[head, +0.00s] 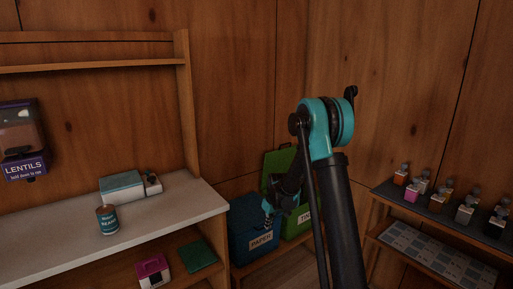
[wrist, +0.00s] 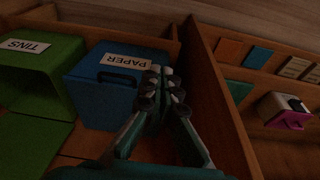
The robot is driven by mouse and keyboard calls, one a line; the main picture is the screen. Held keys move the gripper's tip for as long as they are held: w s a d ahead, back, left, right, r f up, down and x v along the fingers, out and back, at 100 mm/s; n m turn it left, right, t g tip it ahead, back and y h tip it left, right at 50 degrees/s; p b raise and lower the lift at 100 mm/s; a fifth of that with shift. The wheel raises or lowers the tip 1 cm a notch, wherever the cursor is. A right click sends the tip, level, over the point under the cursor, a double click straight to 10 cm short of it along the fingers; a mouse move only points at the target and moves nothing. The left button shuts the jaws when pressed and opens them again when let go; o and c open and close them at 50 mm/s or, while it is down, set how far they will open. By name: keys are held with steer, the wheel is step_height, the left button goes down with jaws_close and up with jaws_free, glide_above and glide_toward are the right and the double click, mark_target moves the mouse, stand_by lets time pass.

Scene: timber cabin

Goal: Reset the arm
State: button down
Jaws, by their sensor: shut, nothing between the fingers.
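My gripper (wrist: 160,73) is shut and empty in the wrist view. Its fingertips are in front of the blue bin (wrist: 97,97) labelled PAPER, near that bin's right side. In the head view my arm stands up in the middle and bends down, with my gripper (head: 268,208) low beside the blue bin (head: 252,229). The gripper is small and dark there, and my own arm links partly cover the bins. I cannot tell whether the gripper touches the blue bin.
A green bin (head: 301,222) labelled TINS stands right of the blue one. At left, a pale counter (head: 60,237) holds a can (head: 107,220) and a grey-green box (head: 122,186); a pink-fronted box (head: 153,271) sits below. Several small bottles stand on the right shelf (head: 433,208).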

steer(key=s+d+r+m+t, duration=0.1)
steer(key=s+d+r+m, duration=0.1)
steer(key=s+d+r, duration=0.45)
steer(key=s+d+r+m, duration=0.1)
steer(key=s+d+r, duration=0.15)
steer(key=s, duration=0.65)
steer(key=s+d+m, duration=0.2)
steer(key=s, duration=0.7)
steer(key=s+d+m+t+h, duration=0.1)
steer(key=s+d, duration=0.1)
steer(key=s, duration=0.7)
steer(key=shift+s+d+m, duration=0.4)
